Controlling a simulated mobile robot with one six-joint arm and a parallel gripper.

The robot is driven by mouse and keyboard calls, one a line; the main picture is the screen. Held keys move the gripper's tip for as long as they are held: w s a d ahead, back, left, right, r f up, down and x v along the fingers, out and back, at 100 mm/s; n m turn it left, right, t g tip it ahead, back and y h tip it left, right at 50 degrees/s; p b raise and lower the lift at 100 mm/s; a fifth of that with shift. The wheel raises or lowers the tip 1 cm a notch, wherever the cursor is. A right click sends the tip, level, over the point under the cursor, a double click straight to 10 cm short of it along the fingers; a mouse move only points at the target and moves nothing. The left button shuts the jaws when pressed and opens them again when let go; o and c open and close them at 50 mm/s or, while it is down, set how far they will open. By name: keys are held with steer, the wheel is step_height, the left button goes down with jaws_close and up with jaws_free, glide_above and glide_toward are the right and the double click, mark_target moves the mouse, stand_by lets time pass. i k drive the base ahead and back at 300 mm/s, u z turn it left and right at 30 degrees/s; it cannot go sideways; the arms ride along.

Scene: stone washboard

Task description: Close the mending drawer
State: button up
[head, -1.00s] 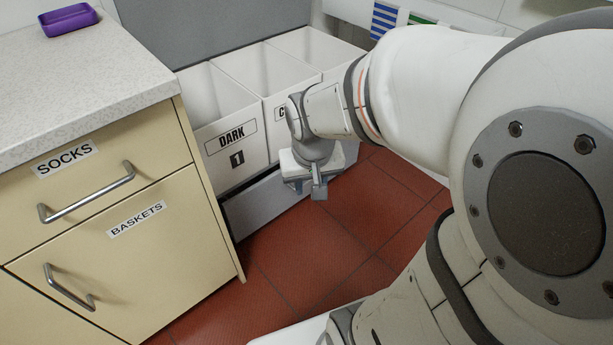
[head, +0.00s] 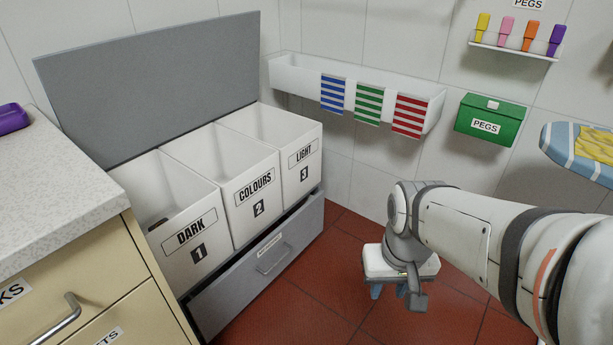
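In the head view a grey drawer front (head: 235,290) sits low beneath a row of white laundry bins. It has a bar handle (head: 274,258) and a small label (head: 270,244) too small to read. It appears to stand out a little in front of the bins. My gripper (head: 389,291) points down over the red floor, to the right of the drawer and apart from it. Its two bluish fingertips show apart, with nothing seen between them.
The bins read DARK (head: 183,238), COLOURS (head: 255,190) and LIGHT (head: 303,158). A beige cabinet (head: 120,290) stands at left. A wall trough (head: 300,78) with striped cloths, a green PEGS box (head: 490,121) and an ironing board (head: 560,150) are beyond. Red floor (head: 315,300) is clear before the drawer.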

mark_target(215, 303)
steer(key=z, duration=1.9)
steer(key=k, duration=0.75)
steer(key=u, duration=1.3)
steer(key=i, duration=1)
